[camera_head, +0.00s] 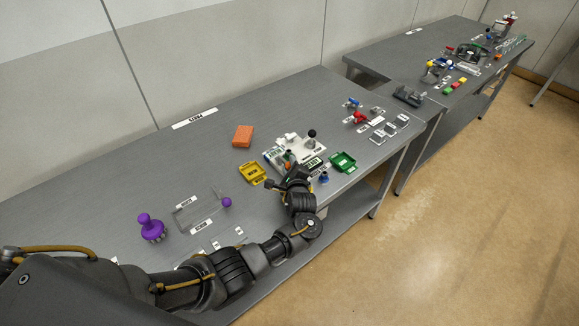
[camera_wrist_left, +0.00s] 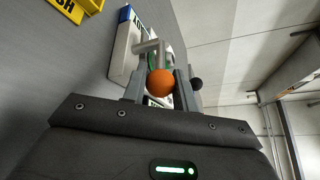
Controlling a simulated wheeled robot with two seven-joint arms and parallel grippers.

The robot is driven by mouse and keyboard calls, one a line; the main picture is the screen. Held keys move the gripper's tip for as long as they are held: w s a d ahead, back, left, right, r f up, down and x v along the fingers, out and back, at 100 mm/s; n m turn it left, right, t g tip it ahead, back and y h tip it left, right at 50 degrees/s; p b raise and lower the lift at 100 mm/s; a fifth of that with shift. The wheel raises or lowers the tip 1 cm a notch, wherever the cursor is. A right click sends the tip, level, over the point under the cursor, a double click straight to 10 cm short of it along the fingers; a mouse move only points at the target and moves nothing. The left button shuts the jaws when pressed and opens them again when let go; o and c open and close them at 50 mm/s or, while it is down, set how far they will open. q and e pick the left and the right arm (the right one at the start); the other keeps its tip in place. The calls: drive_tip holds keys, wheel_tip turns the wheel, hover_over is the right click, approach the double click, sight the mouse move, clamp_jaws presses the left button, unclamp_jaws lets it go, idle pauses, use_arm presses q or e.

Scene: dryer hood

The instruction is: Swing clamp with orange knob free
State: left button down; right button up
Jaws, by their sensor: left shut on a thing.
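The white fixture (camera_head: 303,148) stands on the grey table in the head view. In the left wrist view, the clamp's round orange knob (camera_wrist_left: 161,83) sits between the two fingers, with its bent grey metal lever (camera_wrist_left: 148,47) beyond it. My left gripper (camera_head: 286,170) is at the fixture's near side in the head view, and the left wrist view shows its fingers (camera_wrist_left: 160,88) shut on the orange knob. The white fixture body (camera_wrist_left: 124,48) is behind the lever. The gripper partly hides the clamp in the head view. My right gripper is not in view.
A yellow tray (camera_head: 252,173) and a green tray (camera_head: 343,162) flank the fixture. A black ball knob (camera_head: 311,133) rises from it. An orange block (camera_head: 243,136) lies behind. Purple knobbed parts (camera_head: 151,228) stand at left.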

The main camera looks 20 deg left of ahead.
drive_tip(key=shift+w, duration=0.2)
use_arm(q)
drive_tip(key=c, duration=1.1)
unclamp_jaws()
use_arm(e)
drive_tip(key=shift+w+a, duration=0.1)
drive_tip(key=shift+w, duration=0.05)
use_arm(q)
drive_tip(key=shift+s+a, duration=0.1)
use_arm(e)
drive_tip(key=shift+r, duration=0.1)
